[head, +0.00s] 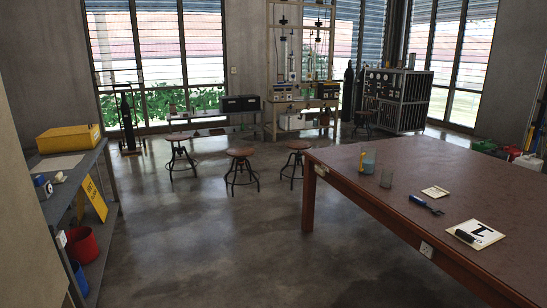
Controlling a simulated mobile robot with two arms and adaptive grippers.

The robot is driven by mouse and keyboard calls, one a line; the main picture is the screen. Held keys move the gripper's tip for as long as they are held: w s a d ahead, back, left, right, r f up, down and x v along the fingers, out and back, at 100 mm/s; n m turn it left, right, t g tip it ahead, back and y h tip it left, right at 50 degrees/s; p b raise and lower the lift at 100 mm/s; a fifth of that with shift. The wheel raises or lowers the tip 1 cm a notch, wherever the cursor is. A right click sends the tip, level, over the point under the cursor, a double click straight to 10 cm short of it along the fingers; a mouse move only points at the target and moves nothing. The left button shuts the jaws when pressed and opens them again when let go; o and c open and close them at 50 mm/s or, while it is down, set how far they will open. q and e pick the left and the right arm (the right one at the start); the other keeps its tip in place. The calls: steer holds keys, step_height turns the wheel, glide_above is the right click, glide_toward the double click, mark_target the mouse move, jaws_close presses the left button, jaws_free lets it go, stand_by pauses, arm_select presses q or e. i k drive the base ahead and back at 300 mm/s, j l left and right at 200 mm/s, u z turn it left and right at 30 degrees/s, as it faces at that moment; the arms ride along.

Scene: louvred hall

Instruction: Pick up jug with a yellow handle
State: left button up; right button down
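A small bluish, see-through jug-like container (369,163) stands upright on the large brown table (440,180) at the right, near its left side. A thin yellowish part shows at its left edge; it is too small to tell for certain that this is a handle. Neither of my grippers is in view.
A blue-handled tool (426,204), a small pale tile (435,191) and a card with a dark object (474,234) lie on the table. Stools (240,168) stand beyond. A shelf bench (75,160) with a yellow case (68,138) is at left. The middle floor is clear.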

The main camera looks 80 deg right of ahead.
mark_target(368, 159)
steer(key=z, duration=3.45)
